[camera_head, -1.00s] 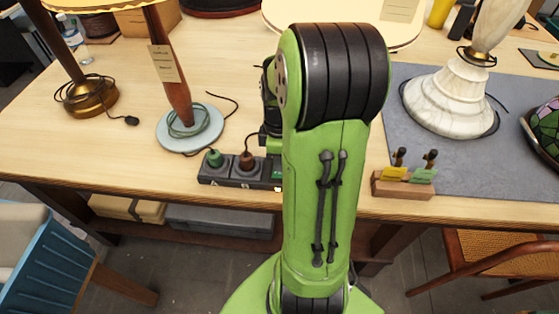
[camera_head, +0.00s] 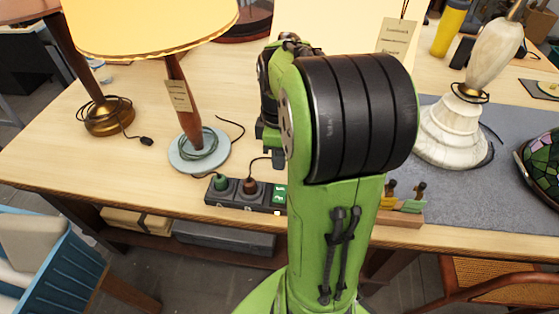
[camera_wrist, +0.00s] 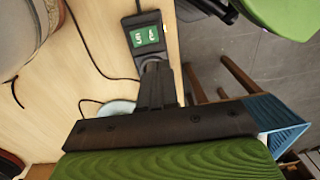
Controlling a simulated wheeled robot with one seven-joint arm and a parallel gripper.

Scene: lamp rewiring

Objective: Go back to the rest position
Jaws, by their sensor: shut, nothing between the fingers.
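My gripper (camera_wrist: 157,82) is shut and empty in the wrist view, its dark fingers pointing at the power strip (camera_wrist: 138,20). In the head view my green and black arm hides most of the gripper; a dark part of it shows left of the arm, above the power strip (camera_head: 235,193). The strip lies along the table's front edge with a green plug (camera_head: 221,182) and a brown plug (camera_head: 250,185) in it and a green display at its right end. The fingers look apart from the strip, though the wrist view overlaps them.
On the table (camera_head: 140,90), lamps stand at left, one on a round pale base (camera_head: 185,160) with coiled cord. A marble lamp (camera_head: 450,140) stands on a grey mat (camera_head: 400,215) at right, by a small wooden tool block (camera_head: 400,218). Chairs (camera_head: 480,285) flank the table's front.

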